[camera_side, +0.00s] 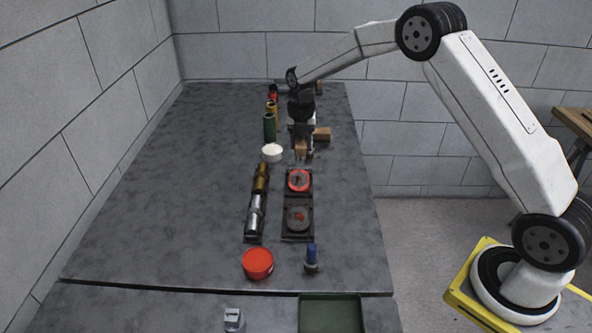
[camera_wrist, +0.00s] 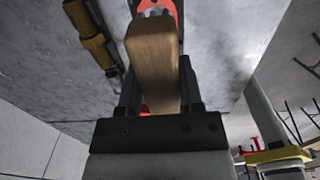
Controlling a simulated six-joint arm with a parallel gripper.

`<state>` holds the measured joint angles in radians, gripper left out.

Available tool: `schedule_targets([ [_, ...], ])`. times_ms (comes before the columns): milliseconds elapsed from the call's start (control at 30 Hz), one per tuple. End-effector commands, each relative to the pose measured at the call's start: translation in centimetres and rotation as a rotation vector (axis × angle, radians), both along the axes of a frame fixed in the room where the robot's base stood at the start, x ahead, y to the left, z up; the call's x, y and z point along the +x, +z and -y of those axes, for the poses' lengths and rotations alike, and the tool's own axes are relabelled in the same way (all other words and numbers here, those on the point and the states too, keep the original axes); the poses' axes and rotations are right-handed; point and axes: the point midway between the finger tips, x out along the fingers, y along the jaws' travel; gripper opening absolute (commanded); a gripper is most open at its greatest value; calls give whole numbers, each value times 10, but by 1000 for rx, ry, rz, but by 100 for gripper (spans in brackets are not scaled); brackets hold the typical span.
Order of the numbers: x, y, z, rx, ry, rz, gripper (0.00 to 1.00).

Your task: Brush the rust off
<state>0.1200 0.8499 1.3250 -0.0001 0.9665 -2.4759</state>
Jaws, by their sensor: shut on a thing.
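My gripper (camera_side: 303,146) is shut on a wooden-handled brush (camera_side: 300,150), held above the table just beyond the plates. In the wrist view, the brown wooden handle (camera_wrist: 152,62) sits between the two black fingers. A red-rimmed round part (camera_side: 299,181) with a dark, rusty-looking centre lies in a black square holder in front of my gripper. A second, dark grey round part (camera_side: 298,217) with a reddish patch lies in the holder nearer the camera. In the wrist view, red shows behind the brush handle.
A brass and a silver fitting (camera_side: 254,213) lie left of the holders. A white round piece (camera_side: 272,152) and a green cylinder (camera_side: 270,127) stand farther back. A red tub (camera_side: 257,262) and blue-handled item (camera_side: 311,258) stand in front. The table's left side is clear.

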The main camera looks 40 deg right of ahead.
Motion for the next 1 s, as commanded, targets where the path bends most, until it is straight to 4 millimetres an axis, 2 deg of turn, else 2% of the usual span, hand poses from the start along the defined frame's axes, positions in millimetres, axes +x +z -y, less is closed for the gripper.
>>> schedule_targets([
  [133, 7, -2, -1, 0, 1, 0, 0],
  [467, 9, -6, -1, 0, 0, 0, 0],
  [1000, 8, -51, -1, 0, 0, 0, 0],
])
